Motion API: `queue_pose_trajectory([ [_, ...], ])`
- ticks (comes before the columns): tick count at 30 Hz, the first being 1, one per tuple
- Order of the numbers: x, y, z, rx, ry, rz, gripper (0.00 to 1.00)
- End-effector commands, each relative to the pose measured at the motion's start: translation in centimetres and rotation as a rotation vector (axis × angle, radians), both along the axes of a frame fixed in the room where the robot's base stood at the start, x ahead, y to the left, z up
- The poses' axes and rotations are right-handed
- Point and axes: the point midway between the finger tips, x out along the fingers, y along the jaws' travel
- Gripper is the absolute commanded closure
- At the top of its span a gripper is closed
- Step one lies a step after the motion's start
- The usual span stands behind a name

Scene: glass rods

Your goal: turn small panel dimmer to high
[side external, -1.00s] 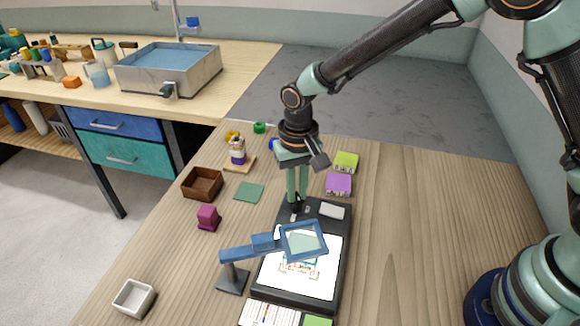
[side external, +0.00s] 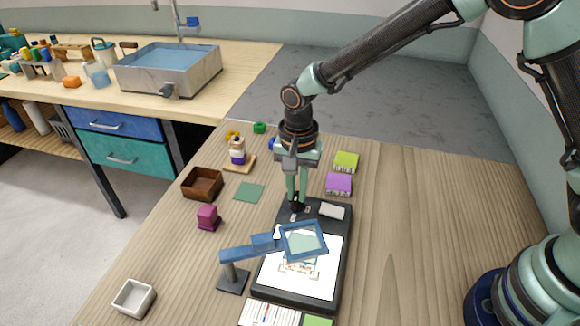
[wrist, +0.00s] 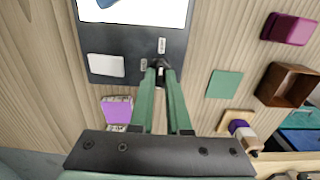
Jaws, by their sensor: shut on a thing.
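The small panel (side external: 338,268) is a black slab with a lit white screen, lying on the wooden table. Its dimmer (wrist: 160,67) is a small dark knob on the black border, partly hidden by my fingers. My gripper (side external: 297,204) points down at the panel's far end; in the wrist view its green fingers (wrist: 161,78) are shut on the dimmer. Two small white labels (wrist: 162,45) sit beside the knob; their writing is too small to read. The pointer of the knob cannot be made out.
A blue magnifier on a stand (side external: 233,280) reaches over the screen. A white pad (wrist: 106,65) lies on the panel's border. Purple (side external: 339,184) and lime (side external: 346,161) blocks stand just beyond. A brown box (side external: 202,184) and magenta block (side external: 208,217) are left.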

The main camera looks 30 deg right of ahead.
Motion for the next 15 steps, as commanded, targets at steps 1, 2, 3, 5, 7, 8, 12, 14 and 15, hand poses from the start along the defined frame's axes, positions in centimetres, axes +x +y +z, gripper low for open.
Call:
queue_pose_trajectory([
  [1,-0.12,-0.02,0.08,-0.002,0.004,-0.004,1.00],
  [2,-0.13,-0.01,0.08,-0.002,0.004,-0.006,1.00],
  [3,-0.13,-0.01,0.08,-0.002,0.004,-0.007,1.00],
  [5,-0.12,-0.01,0.08,-0.002,0.004,-0.008,1.00],
  [7,-0.13,0.00,0.08,-0.002,0.004,-0.008,1.00],
  [8,-0.13,0.00,0.08,-0.002,0.004,-0.008,1.00],
  [12,-0.13,0.00,0.08,-0.002,0.004,-0.008,1.00],
  [14,-0.13,0.01,0.07,-0.002,0.005,-0.007,0.66],
  [15,-0.12,0.01,0.07,-0.002,0.004,-0.007,0.55],
])
